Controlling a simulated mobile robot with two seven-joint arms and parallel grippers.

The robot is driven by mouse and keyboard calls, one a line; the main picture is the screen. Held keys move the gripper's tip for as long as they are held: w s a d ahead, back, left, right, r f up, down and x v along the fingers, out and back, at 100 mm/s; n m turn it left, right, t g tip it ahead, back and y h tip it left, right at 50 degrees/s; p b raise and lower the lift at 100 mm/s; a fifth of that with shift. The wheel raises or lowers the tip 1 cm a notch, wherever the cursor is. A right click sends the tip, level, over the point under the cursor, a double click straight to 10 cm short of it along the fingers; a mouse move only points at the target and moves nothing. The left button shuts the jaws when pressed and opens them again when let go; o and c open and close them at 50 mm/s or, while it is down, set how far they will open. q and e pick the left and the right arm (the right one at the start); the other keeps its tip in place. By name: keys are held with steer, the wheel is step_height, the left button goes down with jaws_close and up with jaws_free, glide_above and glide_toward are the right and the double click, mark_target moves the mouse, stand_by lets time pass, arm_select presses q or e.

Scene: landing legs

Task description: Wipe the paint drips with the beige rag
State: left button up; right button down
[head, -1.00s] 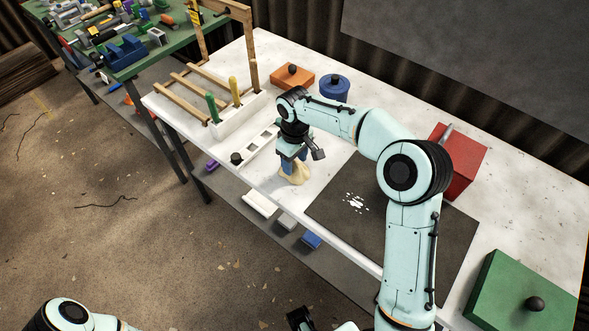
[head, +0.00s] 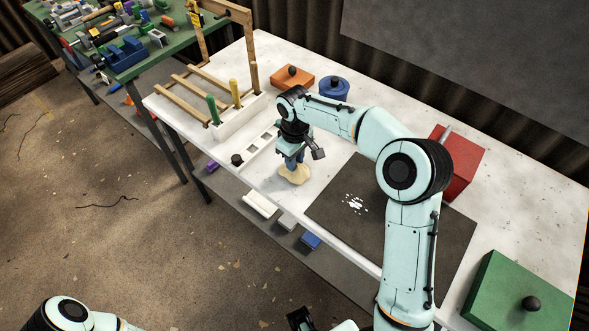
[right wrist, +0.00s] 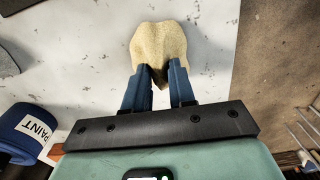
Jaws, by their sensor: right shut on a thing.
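The beige rag (head: 294,174) is pinched between the blue fingers of my right gripper (head: 294,163). It rests against or just above the white tabletop, left of the dark mat. In the right wrist view the rag (right wrist: 158,50) spreads out beyond the shut fingers (right wrist: 160,82). The white paint drips (head: 354,204) lie as a small cluster of spots on the dark mat (head: 430,250), apart from the rag and to its right. Only a small part of my left wrist (head: 300,319) shows at the bottom edge; its fingers are hidden.
A white slotted tray (head: 262,142) and a wooden rack (head: 190,92) stand left of the rag. An orange box (head: 292,78) and blue paint pot (head: 334,90) stand behind. A red box (head: 465,165) and green box (head: 520,295) stand right. The table's front edge is close.

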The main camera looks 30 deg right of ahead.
steer(key=shift+r+p, duration=1.85)
steer(key=shift+r, duration=1.2)
arm_select(q)
steer(key=r, duration=0.1)
steer(key=w+r, duration=0.1)
steer(key=r, duration=0.1)
steer(key=w+r, duration=0.1)
steer(key=shift+w+r, duration=0.15)
steer(key=shift+r, duration=0.15)
arm_select(e)
steer(key=shift+w, duration=0.1)
steer(key=shift+f, duration=0.1)
